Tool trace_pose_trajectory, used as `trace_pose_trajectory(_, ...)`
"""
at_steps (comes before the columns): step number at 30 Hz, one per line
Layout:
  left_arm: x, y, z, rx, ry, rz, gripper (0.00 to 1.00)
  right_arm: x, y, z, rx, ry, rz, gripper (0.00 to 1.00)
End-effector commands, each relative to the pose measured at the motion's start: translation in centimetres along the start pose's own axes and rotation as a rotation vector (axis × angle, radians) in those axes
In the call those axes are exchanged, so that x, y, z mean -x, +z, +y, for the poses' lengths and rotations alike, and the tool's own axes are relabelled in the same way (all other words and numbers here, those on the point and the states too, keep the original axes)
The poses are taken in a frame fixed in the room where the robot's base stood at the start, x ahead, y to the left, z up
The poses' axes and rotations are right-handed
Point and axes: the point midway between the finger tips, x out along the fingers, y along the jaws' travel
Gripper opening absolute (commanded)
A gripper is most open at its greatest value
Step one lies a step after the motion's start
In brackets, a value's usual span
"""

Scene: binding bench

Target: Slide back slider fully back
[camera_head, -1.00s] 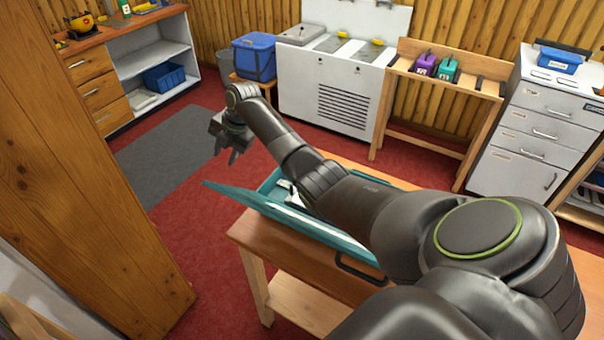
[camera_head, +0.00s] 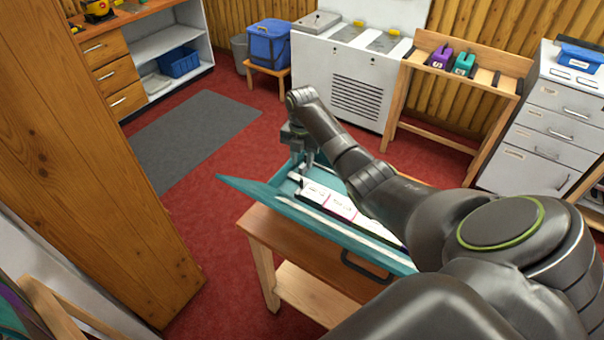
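A teal tray-like device (camera_head: 345,232) lies on the wooden bench, with a slanted teal flap along its near side. Inside it is a white strip (camera_head: 341,206) with pink lines and small dark writing. My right gripper (camera_head: 303,163) points down over the far left end of this device. A small dark upright piece (camera_head: 301,184) shows just below the fingers; I cannot tell whether it is the back slider or whether the fingers touch it. The finger gap is too small to read. My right forearm hides the device's far right part. My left gripper is not in view.
The wooden bench (camera_head: 262,236) has a dark handle (camera_head: 366,267) at its front. A tall wooden panel (camera_head: 85,150) stands at left. Behind are a white cabinet (camera_head: 338,85) and a wooden stand (camera_head: 435,95) with purple and teal blocks. Red floor lies open to the left.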

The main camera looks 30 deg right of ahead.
Motion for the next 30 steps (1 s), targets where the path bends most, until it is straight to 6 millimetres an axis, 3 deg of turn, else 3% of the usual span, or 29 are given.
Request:
trace_pose_trajectory(6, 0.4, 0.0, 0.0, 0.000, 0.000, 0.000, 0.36, -3.9, 0.0, 0.0, -0.001, -0.001, 0.002, 0.33)
trace_pose_trajectory(13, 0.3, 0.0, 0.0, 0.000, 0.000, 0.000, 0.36, -6.8, 0.0, 0.1, 0.000, 0.000, 0.001, 0.33)
trace_pose_trajectory(28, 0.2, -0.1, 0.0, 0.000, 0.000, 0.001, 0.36, -8.0, 0.0, 0.1, 0.000, 0.001, -0.002, 0.33)
trace_pose_trajectory(30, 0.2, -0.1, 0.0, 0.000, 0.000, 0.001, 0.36, -8.0, 0.0, 0.1, 0.000, 0.001, -0.001, 0.26)
